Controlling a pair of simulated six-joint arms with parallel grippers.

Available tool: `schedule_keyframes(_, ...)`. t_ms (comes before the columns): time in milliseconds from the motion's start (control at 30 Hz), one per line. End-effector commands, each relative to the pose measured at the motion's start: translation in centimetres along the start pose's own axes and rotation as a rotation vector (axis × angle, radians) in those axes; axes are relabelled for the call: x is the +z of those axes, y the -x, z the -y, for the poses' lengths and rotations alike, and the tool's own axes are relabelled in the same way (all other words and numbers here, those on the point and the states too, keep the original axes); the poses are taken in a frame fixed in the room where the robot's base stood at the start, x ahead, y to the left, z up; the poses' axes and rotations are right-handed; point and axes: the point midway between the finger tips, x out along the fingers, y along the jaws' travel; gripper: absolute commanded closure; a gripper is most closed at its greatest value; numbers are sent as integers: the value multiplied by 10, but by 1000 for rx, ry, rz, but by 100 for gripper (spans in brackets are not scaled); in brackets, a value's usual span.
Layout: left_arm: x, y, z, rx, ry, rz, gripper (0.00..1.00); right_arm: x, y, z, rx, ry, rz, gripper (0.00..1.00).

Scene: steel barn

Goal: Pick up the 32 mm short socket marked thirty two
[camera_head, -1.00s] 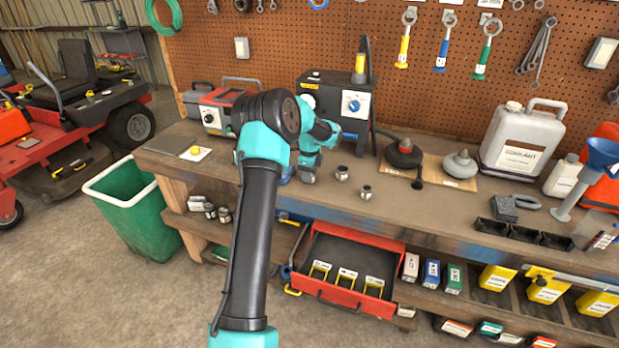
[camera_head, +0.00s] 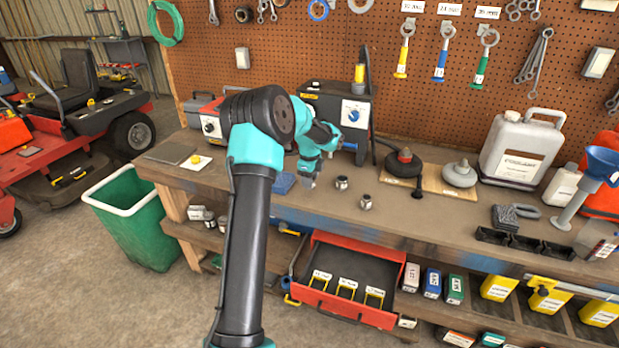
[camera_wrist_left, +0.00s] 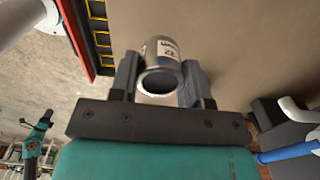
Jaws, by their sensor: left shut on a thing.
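My left gripper (camera_head: 309,179) is over the workbench, left of two loose silver sockets. In the left wrist view the gripper (camera_wrist_left: 160,78) is shut on a shiny silver short socket (camera_wrist_left: 163,50), with a finger on each side. The socket's open end faces the camera, and its white label is only partly legible, seemingly a 32. In the head view the held socket is small and hard to make out. The loose sockets, one (camera_head: 342,183) nearer the gripper and one (camera_head: 366,202) closer to the front edge, stand on the bench. My right gripper is not in view.
A blue cloth (camera_head: 283,183) lies just left of the gripper. An open red drawer (camera_head: 345,310) juts out below the bench front. More sockets sit on the lower left shelf (camera_head: 203,238).

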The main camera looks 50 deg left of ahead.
Motion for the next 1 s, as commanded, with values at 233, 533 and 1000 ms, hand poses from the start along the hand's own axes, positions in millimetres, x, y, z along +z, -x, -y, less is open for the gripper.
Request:
schedule_keyframes(233, -19, 6, -44, 0, -2, 0, 91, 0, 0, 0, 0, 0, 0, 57)
schedule_keyframes(533, -43, 11, -98, 0, -2, 1, 91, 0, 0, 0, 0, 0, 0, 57)
schedule_keyframes(1000, -54, 12, -122, -1, 0, 1, 91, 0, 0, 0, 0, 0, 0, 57)
